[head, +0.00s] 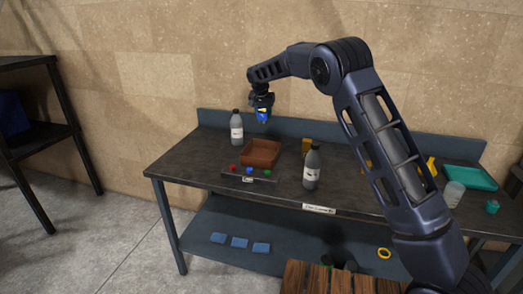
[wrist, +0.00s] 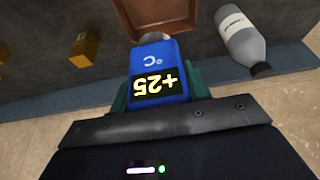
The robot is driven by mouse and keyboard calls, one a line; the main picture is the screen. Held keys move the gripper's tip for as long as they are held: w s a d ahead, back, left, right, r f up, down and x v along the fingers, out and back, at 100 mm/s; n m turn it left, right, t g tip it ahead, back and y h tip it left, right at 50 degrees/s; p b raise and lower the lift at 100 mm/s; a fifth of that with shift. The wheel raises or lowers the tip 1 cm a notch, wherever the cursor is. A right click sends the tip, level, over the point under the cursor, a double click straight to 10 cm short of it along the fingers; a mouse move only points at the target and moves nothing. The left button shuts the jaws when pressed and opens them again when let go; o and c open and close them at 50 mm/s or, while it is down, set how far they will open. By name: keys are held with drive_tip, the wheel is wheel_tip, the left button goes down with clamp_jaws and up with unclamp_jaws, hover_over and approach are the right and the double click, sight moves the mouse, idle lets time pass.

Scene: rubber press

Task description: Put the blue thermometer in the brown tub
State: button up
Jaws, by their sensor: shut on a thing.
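My gripper (head: 262,108) is shut on the blue thermometer (head: 263,117) and holds it in the air above the workbench. In the wrist view the thermometer (wrist: 158,72) shows a display reading +25, upside down, between my fingers. The brown tub (head: 262,152) sits on the left half of the bench, below the held thermometer. Its inside looks empty in the head view. Part of the tub (wrist: 125,12) also shows at the top of the wrist view, beyond the thermometer's tip.
Grey bottles stand behind the tub (head: 237,128) and right of it (head: 312,168). A panel with coloured buttons (head: 249,172) lies in front. A yellow block (head: 306,146) and a teal tray (head: 470,177) are farther right. The bench's left end is clear.

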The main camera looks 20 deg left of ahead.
drive_tip(key=shift+a+f, duration=0.25)
drive_tip(key=shift+a, duration=0.1)
wheel_tip(320, 180, down, 20)
drive_tip(key=shift+s+r, duration=0.1)
drive_tip(key=shift+r, duration=0.15)
drive_tip(key=shift+f, duration=0.1)
drive_tip(key=o, duration=1.2)
drive_tip(key=shift+f, duration=0.1)
drive_tip(key=v, duration=1.2)
